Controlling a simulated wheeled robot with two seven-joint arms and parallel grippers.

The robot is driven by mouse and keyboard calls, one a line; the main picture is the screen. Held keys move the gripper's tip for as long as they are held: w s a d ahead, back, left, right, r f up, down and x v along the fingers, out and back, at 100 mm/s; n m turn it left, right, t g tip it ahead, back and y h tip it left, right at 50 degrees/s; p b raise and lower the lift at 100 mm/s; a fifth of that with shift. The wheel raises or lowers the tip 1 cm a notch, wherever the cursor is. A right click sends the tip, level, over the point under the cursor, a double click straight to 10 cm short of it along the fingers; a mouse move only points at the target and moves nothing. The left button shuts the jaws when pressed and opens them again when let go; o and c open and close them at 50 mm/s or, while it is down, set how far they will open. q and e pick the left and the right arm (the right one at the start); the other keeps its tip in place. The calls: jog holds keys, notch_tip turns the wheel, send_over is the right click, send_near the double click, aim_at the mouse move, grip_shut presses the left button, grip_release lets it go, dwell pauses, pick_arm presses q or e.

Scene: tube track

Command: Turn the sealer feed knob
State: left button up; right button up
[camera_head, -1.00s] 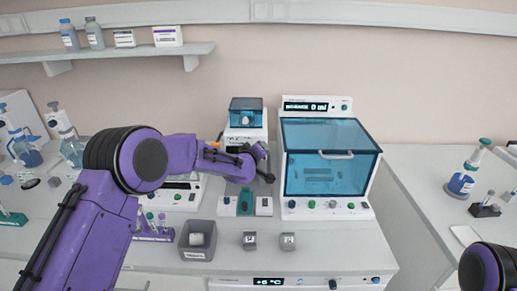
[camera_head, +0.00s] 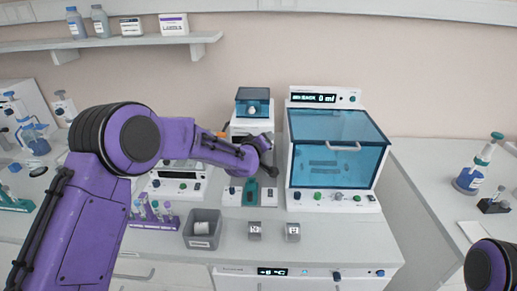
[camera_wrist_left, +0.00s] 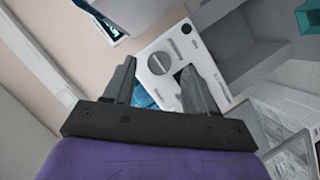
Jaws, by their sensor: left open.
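A white bench unit with a blue see-through top (camera_head: 252,97) stands behind my left gripper; I take it to be the sealer. In the left wrist view, a round grey knob (camera_wrist_left: 160,62) with a line across its face sits on a white panel (camera_wrist_left: 172,42) beside a dark opening. My left gripper (camera_wrist_left: 158,68) is open, its fingertips on either side of the knob in the picture; I cannot tell whether they touch it. In the head view the left wrist (camera_head: 262,150) hides the unit's lower front. My right gripper is out of view.
A larger machine with a blue hood (camera_head: 337,150) stands close to the right of the left gripper. A grey bin (camera_head: 203,240), two small metal blocks (camera_head: 254,231) and a purple tube rack (camera_head: 152,222) are on the bench in front. A shelf (camera_head: 110,43) is on the wall.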

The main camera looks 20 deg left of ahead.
pick_arm(q)
jog(key=b+v, duration=0.2)
jog(key=v, duration=0.6)
